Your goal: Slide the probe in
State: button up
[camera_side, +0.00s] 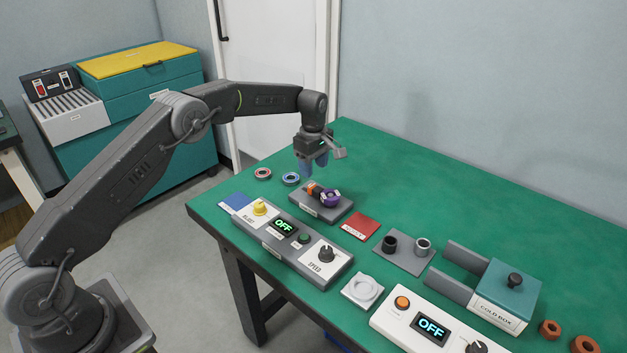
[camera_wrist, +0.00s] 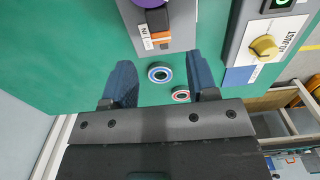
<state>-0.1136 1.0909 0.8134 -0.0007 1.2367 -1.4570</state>
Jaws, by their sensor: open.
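My gripper (camera_side: 313,165) is open and empty above the table, just behind a low grey block (camera_side: 305,204). Its two blue fingers show in the wrist view (camera_wrist: 159,58), spread apart. On the grey block sits a dark part with an orange band and a white tag (camera_side: 314,189), which may be the probe; it also shows in the wrist view (camera_wrist: 157,22). A purple round part (camera_side: 331,198) is against it. I cannot tell how the two are joined, and the purple part is cut off at the wrist view's top edge.
A blue-rimmed ring (camera_side: 291,179) and a red-rimmed ring (camera_side: 263,174) lie near my gripper. A grey control box (camera_side: 270,240) stands in front of the block. A red card (camera_side: 360,227), a plate with two cups (camera_side: 405,262) and the cold box (camera_side: 505,290) are right. The table's back is clear.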

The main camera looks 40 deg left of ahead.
notch_tip(320, 180, up, 7)
jog(key=shift+f, duration=0.15)
notch_tip(320, 180, up, 10)
jog(key=m+t, duration=0.1)
jog(key=m, duration=0.2)
send_over(313, 186)
jog(key=s+d, duration=0.2)
jog(key=s, duration=0.3)
jog(key=s+d+r+m+t, duration=0.25)
jog(key=s+r+m, duration=0.45)
jog(key=s, duration=0.4)
jog(key=s+d+f+m+t, duration=0.1)
jog(key=s+m, duration=0.3)
jog(key=s, duration=0.8)
jog(key=s+d+f+m+t, duration=0.1)
jog(key=s+m, duration=0.3)
jog(key=s, duration=0.8)
jog(key=shift+s+d+f, duration=0.3)
jog(key=shift+f, duration=0.6)
jog(key=shift+c, duration=0.2)
